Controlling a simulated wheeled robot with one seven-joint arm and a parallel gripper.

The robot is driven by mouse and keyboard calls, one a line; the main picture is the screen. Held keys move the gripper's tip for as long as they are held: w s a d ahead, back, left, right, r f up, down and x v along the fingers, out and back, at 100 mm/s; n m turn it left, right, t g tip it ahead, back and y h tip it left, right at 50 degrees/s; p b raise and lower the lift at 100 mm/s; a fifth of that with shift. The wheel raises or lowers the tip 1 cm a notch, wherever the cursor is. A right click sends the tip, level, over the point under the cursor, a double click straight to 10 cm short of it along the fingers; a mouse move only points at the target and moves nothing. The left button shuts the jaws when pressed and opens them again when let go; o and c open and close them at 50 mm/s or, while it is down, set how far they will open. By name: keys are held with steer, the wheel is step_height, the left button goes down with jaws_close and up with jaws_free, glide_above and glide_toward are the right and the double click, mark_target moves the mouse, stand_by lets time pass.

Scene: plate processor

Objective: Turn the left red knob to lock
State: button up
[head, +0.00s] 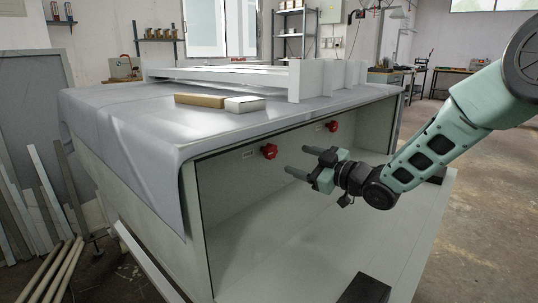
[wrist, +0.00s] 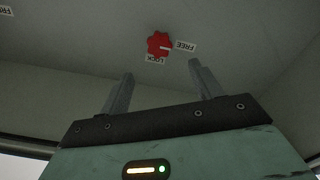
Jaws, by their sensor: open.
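Two red knobs sit on the panel under the table top: the left red knob (head: 269,151) and the right red knob (head: 331,126). My gripper (head: 294,159) is open and empty, its fingers pointing at the left red knob, with a gap between. In the wrist view one red knob (wrist: 159,43) shows just beyond the fingertips, roughly centred between them and touching neither finger (wrist: 161,69). Its white mark points right, toward the FREE label (wrist: 186,46). The LOCK label (wrist: 154,60) is below it.
The panel lies in an open recess under a sheet-covered table top (head: 130,110), whose edge is above my gripper. A brown block (head: 199,100) and a white block (head: 245,104) lie on top. Another label (wrist: 5,10) shows at the wrist view's top left corner.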

mark_target(272, 151)
steer(key=b+x, duration=0.2)
steer(key=x, duration=0.9)
steer(key=shift+w+a, duration=0.15)
steer(key=c, duration=1)
